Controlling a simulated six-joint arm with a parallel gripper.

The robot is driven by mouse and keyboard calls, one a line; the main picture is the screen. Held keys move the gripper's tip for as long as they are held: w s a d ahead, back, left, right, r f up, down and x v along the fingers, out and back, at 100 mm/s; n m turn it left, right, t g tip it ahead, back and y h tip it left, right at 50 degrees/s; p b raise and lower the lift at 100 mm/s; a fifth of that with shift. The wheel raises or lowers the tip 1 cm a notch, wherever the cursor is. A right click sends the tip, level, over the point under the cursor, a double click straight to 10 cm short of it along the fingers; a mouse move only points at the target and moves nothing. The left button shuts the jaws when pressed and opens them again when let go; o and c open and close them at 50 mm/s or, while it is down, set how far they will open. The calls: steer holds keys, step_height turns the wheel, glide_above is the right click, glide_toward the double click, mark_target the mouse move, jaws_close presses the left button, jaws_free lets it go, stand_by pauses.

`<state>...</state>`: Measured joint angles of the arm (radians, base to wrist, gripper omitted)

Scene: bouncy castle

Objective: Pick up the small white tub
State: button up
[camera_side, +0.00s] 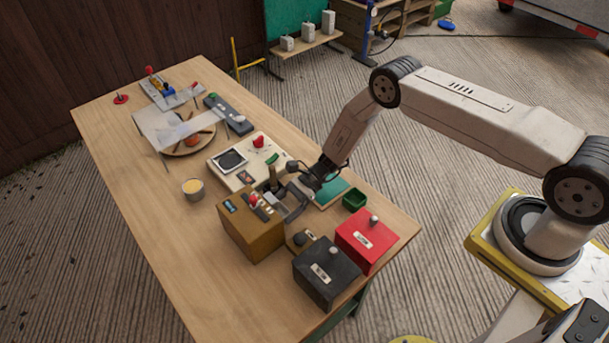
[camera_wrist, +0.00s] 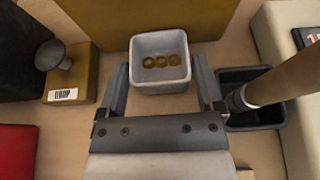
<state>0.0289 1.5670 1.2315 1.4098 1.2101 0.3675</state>
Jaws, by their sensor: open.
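The small white tub (camera_wrist: 160,82) shows in the wrist view as a square, pale grey-white container. Several brass-coloured rings (camera_wrist: 162,62) lie in it. My gripper (camera_wrist: 160,70) is open, with one finger at the tub's left side and the other at its right. I cannot tell whether either finger touches it. In the side view my gripper (camera_side: 292,198) is low over the table, beside a tan box (camera_side: 252,230). I cannot make out the tub there.
A dark tub (camera_wrist: 262,118) with a brown cylinder (camera_wrist: 282,82) over it is close right. A brass block (camera_wrist: 72,88) with a knob is left. Black (camera_side: 327,275) and red (camera_side: 367,242) boxes stand at the near end. The table's near-left part is clear.

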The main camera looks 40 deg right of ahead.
steer(key=shift+a+f, duration=0.2)
steer(key=shift+a, duration=0.3)
steer(key=c, duration=1.1)
steer(key=shift+o, duration=0.2)
steer(key=shift+r, duration=0.15)
steer(key=shift+r, duration=1.4)
glide_above(331, 180)
steer(key=shift+r, duration=0.2)
